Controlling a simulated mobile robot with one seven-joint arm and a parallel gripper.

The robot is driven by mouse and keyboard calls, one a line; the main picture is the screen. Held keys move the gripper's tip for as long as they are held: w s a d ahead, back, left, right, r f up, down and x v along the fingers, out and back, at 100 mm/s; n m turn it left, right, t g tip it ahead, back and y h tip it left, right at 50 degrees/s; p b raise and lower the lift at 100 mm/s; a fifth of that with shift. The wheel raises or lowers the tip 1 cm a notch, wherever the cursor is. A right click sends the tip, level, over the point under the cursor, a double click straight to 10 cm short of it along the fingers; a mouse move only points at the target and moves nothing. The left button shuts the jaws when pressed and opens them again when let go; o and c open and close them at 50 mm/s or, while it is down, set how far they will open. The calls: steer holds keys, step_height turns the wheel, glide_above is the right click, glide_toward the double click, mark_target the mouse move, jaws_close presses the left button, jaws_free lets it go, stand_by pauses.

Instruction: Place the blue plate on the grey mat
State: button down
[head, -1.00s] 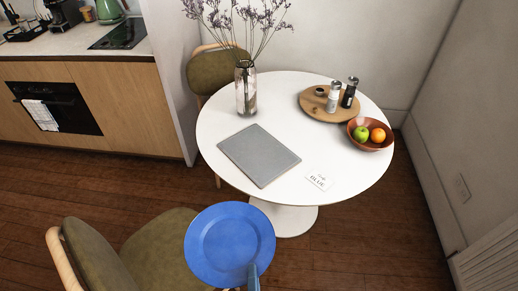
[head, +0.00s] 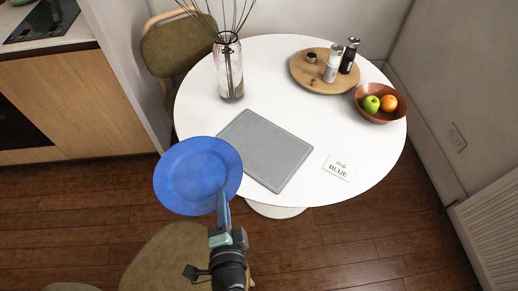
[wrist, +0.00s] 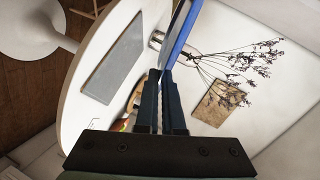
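The blue plate (head: 198,176) is held flat in the head view, at the left front of the round white table. In the wrist view it shows edge-on as a blue strip (wrist: 180,32). My gripper (head: 222,203) is shut on the plate's near rim; its two fingers (wrist: 162,85) lie close together in the wrist view. The grey mat (head: 265,149) lies on the table, bare, just right of the plate in the head view. The plate appears to overlap the table's left edge in the picture. Its height above the table is hard to tell.
On the table (head: 355,145) stand a vase (head: 230,70) behind the mat, a wooden tray (head: 304,75) with shakers, a fruit bowl (head: 366,107) and a white card (head: 338,168). Chairs (head: 184,45) stand behind and in front. The table between mat and tray is clear.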

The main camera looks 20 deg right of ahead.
mark_target(250, 194)
steer(key=w+d+f+m+g+h+b, duration=0.35)
steer(key=w+d+m+h+b, duration=0.3)
steer(key=d+b, duration=0.35)
steer(key=shift+n, duration=0.35)
steer(key=f+b, duration=0.1)
steer(key=f, duration=0.2)
steer(key=f+b, duration=0.2)
steer(key=f, duration=0.2)
steer(key=a+f+b, duration=0.1)
steer(key=f+b, duration=0.1)
steer(key=f, duration=0.1)
steer(key=shift+w+a+f, duration=0.1)
steer(key=shift+w+f, duration=0.1)
steer(key=shift+w, duration=0.2)
steer(key=shift+r, duration=0.1)
steer(key=c, duration=1.3)
jaws_free()
steer(key=shift+f, duration=0.25)
steer(key=shift+c, duration=0.2)
steer(key=shift+s, duration=0.1)
